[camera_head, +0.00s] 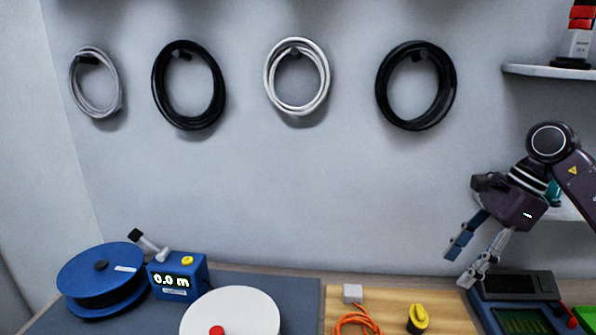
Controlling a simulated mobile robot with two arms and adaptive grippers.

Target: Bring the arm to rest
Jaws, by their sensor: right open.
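My right gripper (467,264) is at the right of the head view, on an arm that comes in from the right edge. Its two fingers point down and to the left and are spread apart, with nothing between them. It hangs in front of the wall, above the right part of the bench and near the dark handheld device (517,287) in the picture. I cannot tell the exact gap between fingers and device. My left gripper and arm are not in view.
Coiled cables (188,85) hang on the wall. A blue reel (101,279), a blue length meter (178,277) and a white disc (231,314) stand on the left. A wooden board (452,316) bears an orange cable (357,321) and a yellow-black part (418,319). A shelf (548,71) juts out upper right.

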